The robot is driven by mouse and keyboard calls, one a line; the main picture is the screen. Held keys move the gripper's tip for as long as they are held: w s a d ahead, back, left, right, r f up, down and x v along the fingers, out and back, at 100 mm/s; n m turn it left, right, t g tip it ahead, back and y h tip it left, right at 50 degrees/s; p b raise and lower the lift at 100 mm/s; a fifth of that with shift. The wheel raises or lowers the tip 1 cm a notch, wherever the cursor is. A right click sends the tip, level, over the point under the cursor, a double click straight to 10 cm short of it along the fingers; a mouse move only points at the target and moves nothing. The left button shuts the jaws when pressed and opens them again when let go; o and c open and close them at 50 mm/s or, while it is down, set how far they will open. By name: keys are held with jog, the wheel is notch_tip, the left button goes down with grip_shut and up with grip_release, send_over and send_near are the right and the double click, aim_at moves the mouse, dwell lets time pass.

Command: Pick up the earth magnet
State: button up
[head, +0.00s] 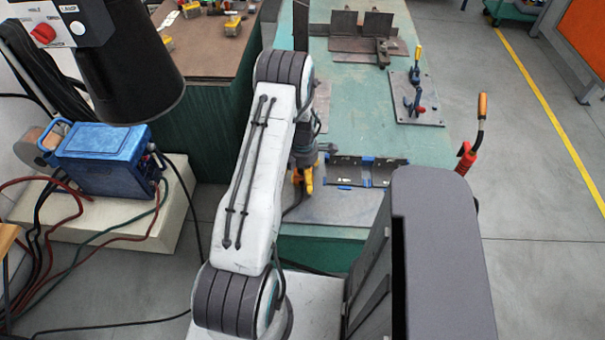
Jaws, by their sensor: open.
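My gripper (304,172) points down over the near end of the green welding table, partly hidden behind my white arm. It is open. A yellow-orange piece (309,180) shows right at its fingertips, with a dark cable running down beside it. This may be the earth magnet, but the arm covers part of it and I cannot tell whether the gripper touches it. Several small yellow blocks, such as one yellow block (233,25), lie on the brown bench at the upper left.
The green table (352,100) carries a plate with blue tape (366,171), a clamp plate (415,98) and steel angles (366,36). A blue welder (100,155) with cables sits at left. Floor at right is clear.

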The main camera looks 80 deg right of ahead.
jog(key=shift+c, duration=0.3)
jog(key=c, duration=1.2)
jog(key=shift+r, duration=0.2)
